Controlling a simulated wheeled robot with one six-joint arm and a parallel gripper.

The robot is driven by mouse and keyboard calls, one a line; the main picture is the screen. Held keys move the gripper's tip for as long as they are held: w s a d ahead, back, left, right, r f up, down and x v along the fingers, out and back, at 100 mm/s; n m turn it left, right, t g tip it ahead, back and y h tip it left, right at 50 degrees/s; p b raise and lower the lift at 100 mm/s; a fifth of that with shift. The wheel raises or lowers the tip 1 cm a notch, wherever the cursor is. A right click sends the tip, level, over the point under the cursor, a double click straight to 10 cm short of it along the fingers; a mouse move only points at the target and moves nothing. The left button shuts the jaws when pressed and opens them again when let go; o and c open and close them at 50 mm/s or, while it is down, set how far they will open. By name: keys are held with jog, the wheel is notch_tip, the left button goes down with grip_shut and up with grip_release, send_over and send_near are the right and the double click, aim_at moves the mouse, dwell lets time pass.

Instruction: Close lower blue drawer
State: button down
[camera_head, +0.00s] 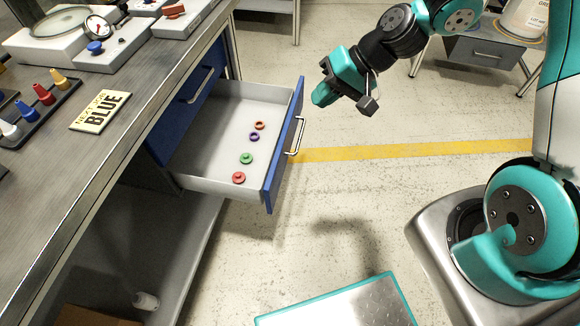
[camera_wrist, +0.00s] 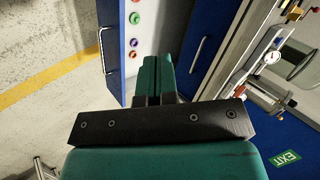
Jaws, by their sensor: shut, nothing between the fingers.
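The lower blue drawer (camera_head: 270,180) is pulled out from under the workbench, with a blue front, a light grey inside and a metal handle (camera_head: 297,135). Several small coloured rings and knobs (camera_head: 246,158) lie on its floor. My gripper (camera_head: 320,97) is shut and empty, to the right of the drawer front and apart from it in the head view. In the wrist view, my gripper (camera_wrist: 154,80) points toward the cabinet, with the open drawer's blue front (camera_wrist: 111,45) at its left. The upper blue drawer (camera_head: 195,85) is shut.
A small grey table (camera_head: 487,50) stands at the back right. The floor right of the drawer, with a yellow line (camera_head: 400,150), is clear.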

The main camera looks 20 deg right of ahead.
jog(key=w+d+f+m+t+b, duration=0.1)
jog(key=w+d+f+m+b, duration=0.15)
jog(key=f, duration=0.65)
jog(key=w+d+f+m+t+b, duration=0.1)
jog(key=d+f+m+t+b, duration=0.15)
jog(key=f, duration=0.75)
jog(key=b, duration=0.2)
send_near(283, 150)
jog(key=shift+g, duration=0.45)
jog(key=x, duration=0.5)
jog(key=shift+w+a+f, duration=0.1)
jog(key=shift+f, duration=0.15)
jog(key=shift+w+a, duration=0.3)
jog(key=shift+a, duration=0.2)
jog(key=shift+w, duration=0.1)
